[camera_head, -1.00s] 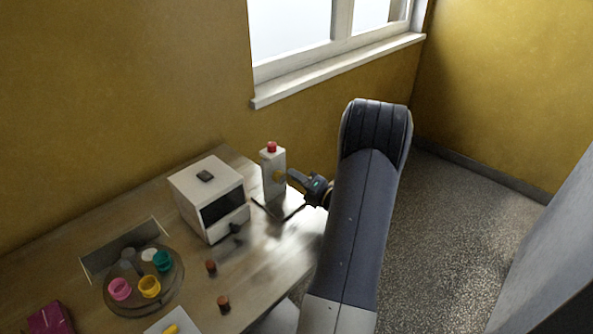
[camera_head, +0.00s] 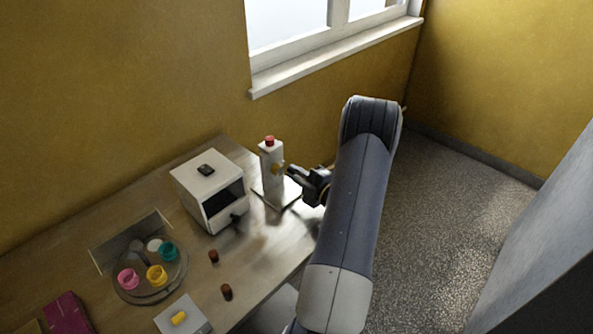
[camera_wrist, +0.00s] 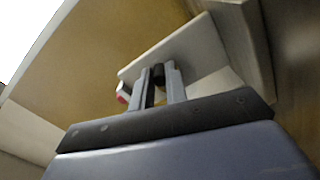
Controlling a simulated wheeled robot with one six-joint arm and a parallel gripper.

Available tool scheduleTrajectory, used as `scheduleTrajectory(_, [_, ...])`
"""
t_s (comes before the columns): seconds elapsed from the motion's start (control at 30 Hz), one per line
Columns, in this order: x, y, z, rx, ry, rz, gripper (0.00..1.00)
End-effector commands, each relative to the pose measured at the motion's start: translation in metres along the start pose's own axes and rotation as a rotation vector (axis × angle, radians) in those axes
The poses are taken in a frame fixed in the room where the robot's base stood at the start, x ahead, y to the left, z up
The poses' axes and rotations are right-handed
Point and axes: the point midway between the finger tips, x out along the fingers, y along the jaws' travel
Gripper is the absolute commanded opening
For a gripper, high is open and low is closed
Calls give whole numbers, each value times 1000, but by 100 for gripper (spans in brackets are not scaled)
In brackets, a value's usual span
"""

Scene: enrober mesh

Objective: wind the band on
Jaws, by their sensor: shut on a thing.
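My gripper (camera_head: 291,172) reaches the post from the right, by that yellow part. In the wrist view my gripper (camera_wrist: 160,80) is shut on a small dark handle (camera_wrist: 158,74) in front of the white post (camera_wrist: 185,50). The red button (camera_wrist: 123,92) shows left of the fingers. A white box (camera_head: 206,188) with a dark front opening stands left of the post; no band can be made out.
A round tray (camera_head: 128,295) holds pink, yellow, teal and white cups. Brown pieces (camera_head: 213,256) (camera_head: 227,291) stand on the table. A grey pad (camera_head: 190,322) bears a yellow piece, and a magenta item (camera_head: 68,312) lies at front left. The yellow wall and window are behind.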

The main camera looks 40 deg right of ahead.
Motion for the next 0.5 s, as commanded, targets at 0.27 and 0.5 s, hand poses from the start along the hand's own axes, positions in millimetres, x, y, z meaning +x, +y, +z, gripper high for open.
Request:
scheduleTrajectory(0.27, [0, -2, 0, 69, -1, -1, 0])
scheduleTrajectory(0.5, [0, -3, 1, 78, -1, -1, 0])
